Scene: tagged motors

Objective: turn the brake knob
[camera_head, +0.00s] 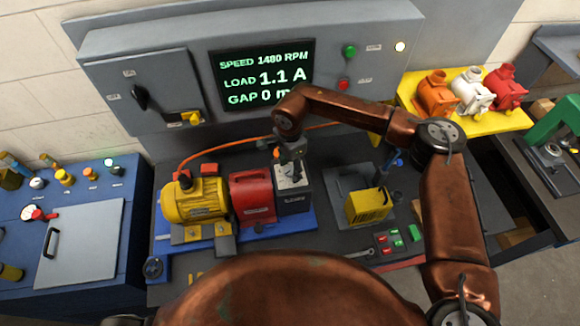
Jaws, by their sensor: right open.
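A dark grey block with a pale top plate (293,193) stands at the right end of a motor row on a blue base. My right gripper (290,158) points down just over the block's top and is open. The brake knob itself cannot be made out clearly; the gripper covers part of the block's top, and whether it touches anything there cannot be told. Left of the block are a red housing (252,197) and a yellow motor (196,202). My left gripper is not in view.
A screen (263,75) behind reads 1480 RPM, 1.1 A and a partly hidden GAP. A yellow box (369,207) and a red-green button pad (398,239) lie right of the block. Orange, white and red motors stand on a yellow shelf (510,122). My forearm crosses above the bench.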

